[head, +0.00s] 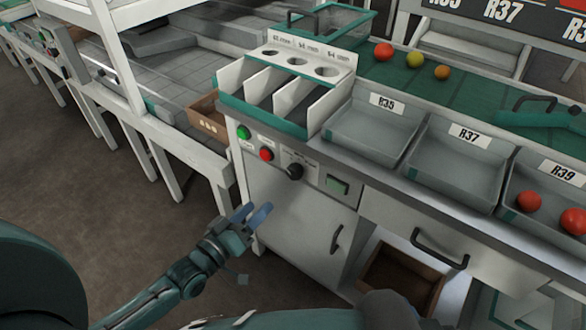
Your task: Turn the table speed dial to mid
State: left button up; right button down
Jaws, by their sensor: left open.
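The speed dial is a black round knob (294,172) on the white front panel of the sorting table (290,215), to the right of a green button (243,132) and a red button (266,154). Small print surrounds the dial, but its setting is too small to read. My left gripper (253,214) is open and empty, below and to the left of the dial, apart from it and in front of the cabinet. Its bluish fingers point up and right. My right gripper cannot be made out.
A small display (337,185) sits right of the dial. Below are a door handle (336,239) and a drawer handle (440,248). Grey bins, one labelled R37 (445,183), line the top edge. An open brown crate (399,277) stands low on the right. Floor is clear at left.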

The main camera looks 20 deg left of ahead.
aim_at(291, 174)
pick_arm(q)
jog(key=b+x, duration=0.1)
jog(key=x, duration=1.1)
jog(key=shift+w+d, duration=0.15)
jog(key=shift+w, duration=0.1)
jog(key=shift+c, duration=0.3)
jog(key=c, duration=0.9)
